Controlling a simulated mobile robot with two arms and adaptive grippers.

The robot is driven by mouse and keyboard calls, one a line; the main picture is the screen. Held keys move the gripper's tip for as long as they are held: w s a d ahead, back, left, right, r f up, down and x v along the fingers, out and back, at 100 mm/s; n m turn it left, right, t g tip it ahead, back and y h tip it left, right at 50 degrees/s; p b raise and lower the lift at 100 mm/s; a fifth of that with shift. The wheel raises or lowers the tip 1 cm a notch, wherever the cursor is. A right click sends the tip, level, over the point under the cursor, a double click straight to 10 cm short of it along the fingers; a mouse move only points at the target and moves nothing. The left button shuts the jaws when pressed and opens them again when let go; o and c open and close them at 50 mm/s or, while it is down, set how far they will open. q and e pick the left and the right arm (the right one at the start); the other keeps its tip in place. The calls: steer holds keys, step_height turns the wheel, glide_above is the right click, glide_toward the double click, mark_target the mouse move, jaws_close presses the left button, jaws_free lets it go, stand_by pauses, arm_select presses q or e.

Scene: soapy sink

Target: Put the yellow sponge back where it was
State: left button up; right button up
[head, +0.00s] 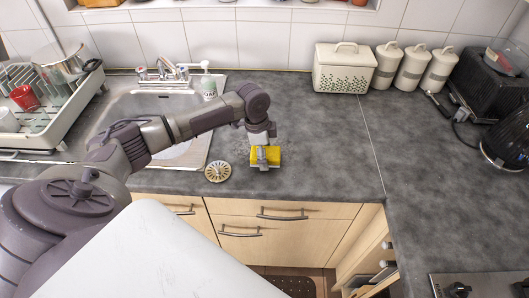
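The yellow sponge (273,154) is at the counter just right of the sink. My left gripper (262,155) points down at the sponge, with a finger across the middle of it and yellow showing on both sides. The far finger is hidden, so I cannot tell whether the gripper is closed on the sponge. I also cannot tell whether the sponge touches the counter. My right gripper is out of view.
A round, slotted beige disc (218,171) lies left of the sponge. The metal sink (118,113) with tap (163,72) and soap bottle (208,84) is behind my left arm. A bread bin (343,72) and canisters (412,68) stand at the back. The counter (320,135) right of the sponge is clear.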

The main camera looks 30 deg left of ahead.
arm_select(q)
steer(key=shift+r, duration=0.15)
step_height(320, 180, up, 12)
steer(key=a+b, duration=0.1)
steer(key=shift+s+a+b, duration=0.25)
steer(key=shift+s+b, duration=0.15)
steer(key=shift+s, duration=0.05)
stand_by(0.4)
